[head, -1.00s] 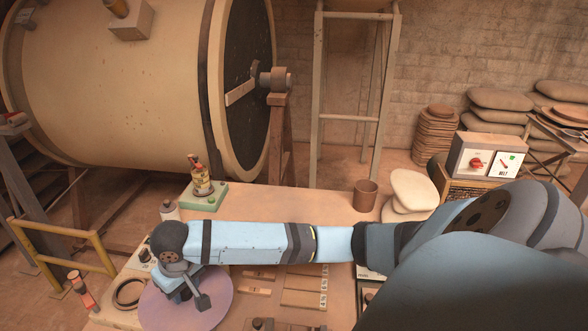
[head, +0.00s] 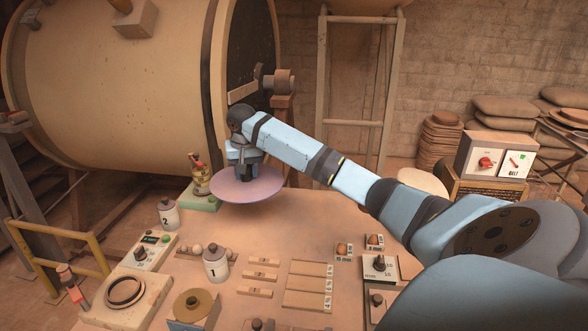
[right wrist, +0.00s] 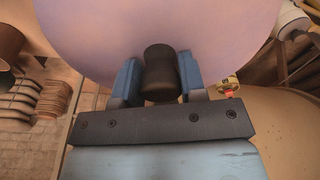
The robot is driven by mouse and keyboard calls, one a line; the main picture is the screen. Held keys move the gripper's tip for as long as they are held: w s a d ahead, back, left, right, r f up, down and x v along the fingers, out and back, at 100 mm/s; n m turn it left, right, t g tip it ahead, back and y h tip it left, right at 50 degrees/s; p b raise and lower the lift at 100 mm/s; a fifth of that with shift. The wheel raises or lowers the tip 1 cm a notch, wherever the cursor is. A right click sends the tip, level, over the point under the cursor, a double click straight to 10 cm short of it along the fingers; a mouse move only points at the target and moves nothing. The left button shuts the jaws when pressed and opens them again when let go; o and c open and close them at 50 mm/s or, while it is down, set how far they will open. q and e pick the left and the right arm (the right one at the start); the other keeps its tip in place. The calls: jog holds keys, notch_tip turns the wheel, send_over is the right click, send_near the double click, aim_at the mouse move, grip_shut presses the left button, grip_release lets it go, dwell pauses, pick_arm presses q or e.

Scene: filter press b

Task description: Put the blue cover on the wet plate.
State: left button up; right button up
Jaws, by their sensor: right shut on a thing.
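A wide round disc (head: 246,186), lilac in this light, hangs level from my right gripper (head: 243,165) over the far left part of the table; it looks like the cover. In the right wrist view, the gripper's two blue fingers are shut on the cover's dark knob (right wrist: 160,73), and the disc (right wrist: 220,35) spreads beyond it. I cannot pick out the wet plate for certain. A ring-shaped fixture (head: 124,290) and a brass-coloured disc (head: 192,303) are at the table's near left. My left gripper is not in view.
Jars marked 1 (head: 215,264) and 2 (head: 168,214) stand on the table (head: 320,225). Wooden strips (head: 306,286) and switch boxes (head: 381,266) lie nearer. The far middle is clear.

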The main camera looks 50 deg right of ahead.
jog(key=shift+d+f, duration=0.25)
jog(key=shift+d, duration=0.1)
notch_tip(320, 180, down, 19)
jog(key=shift+f+b, duration=0.2)
jog(key=shift+b, duration=0.8)
jog(key=o, duration=1)
jog(key=shift+f, duration=0.1)
